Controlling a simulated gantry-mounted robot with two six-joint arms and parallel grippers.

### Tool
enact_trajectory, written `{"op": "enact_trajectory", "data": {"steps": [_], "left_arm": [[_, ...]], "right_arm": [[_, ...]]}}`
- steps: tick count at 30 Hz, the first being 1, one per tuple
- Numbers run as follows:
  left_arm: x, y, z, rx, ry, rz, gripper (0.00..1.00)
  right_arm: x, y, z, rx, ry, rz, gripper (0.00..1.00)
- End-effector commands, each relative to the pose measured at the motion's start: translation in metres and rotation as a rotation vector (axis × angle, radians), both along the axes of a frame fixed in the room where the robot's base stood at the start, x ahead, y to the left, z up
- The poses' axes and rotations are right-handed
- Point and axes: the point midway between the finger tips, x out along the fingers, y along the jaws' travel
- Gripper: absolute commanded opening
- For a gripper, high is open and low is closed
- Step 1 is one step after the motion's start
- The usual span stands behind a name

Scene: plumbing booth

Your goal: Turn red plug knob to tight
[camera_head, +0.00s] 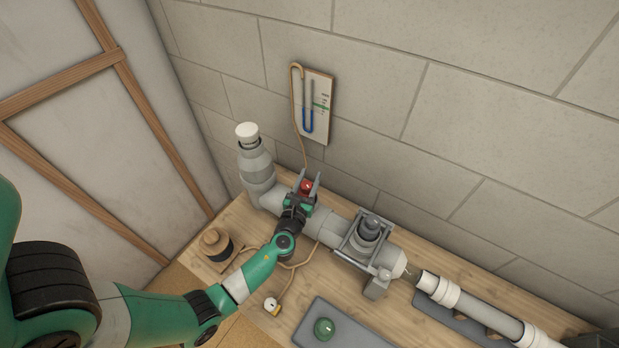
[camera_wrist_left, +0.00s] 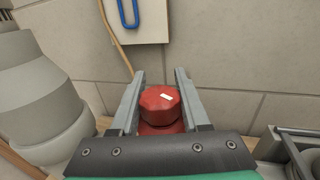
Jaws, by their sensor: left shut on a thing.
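The red plug knob (camera_head: 307,186) sits on top of the grey pipe (camera_head: 330,222) near the wall. In the left wrist view the knob (camera_wrist_left: 160,103) is faceted, with a small white mark on its top. My left gripper (camera_head: 310,178) reaches over the pipe, and its two fingers stand on either side of the knob. In the left wrist view the fingers of the left gripper (camera_wrist_left: 160,76) are shut on the knob's sides. The knob's base is partly hidden by the gripper body. My right gripper is not in view.
A gauge board (camera_head: 316,105) with a blue U-tube hangs on the wall, its tan hose running down behind the knob. A white-capped upright pipe (camera_head: 256,160) stands left. A grey clamped fitting (camera_head: 368,240) is right. A green round object (camera_head: 324,328) lies on a grey mat in front.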

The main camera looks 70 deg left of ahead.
Motion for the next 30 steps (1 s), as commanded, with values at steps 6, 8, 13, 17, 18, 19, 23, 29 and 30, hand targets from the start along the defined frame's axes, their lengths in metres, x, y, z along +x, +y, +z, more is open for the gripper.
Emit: {"op": "enact_trajectory", "data": {"steps": [6,8,13,17,18,19,23,29,30], "left_arm": [[0.0,0.0,0.0,0.0,0.0,-0.01,0.0],[0.0,0.0,-0.001,0.0,0.0,-0.023,0.0],[0.0,-0.001,-0.002,0.0,0.0,-0.086,0.0],[0.002,-0.002,-0.002,0.001,-0.001,-0.168,0.0],[0.002,-0.003,-0.002,0.001,0.0,-0.199,0.0],[0.002,-0.003,-0.002,0.001,0.0,-0.222,0.0],[0.004,-0.005,-0.002,0.002,-0.001,-0.337,0.0],[0.007,-0.01,-0.003,0.002,-0.001,-0.527,0.0],[0.008,-0.011,-0.003,0.002,-0.001,-0.565,0.0]], "right_arm": [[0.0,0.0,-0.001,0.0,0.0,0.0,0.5],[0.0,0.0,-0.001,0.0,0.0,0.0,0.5],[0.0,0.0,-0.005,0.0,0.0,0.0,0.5],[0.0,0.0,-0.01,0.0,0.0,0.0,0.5],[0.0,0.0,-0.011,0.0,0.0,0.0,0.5],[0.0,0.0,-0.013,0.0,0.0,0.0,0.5],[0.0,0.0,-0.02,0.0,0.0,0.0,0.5],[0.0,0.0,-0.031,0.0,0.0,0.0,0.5],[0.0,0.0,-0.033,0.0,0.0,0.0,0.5]]}}
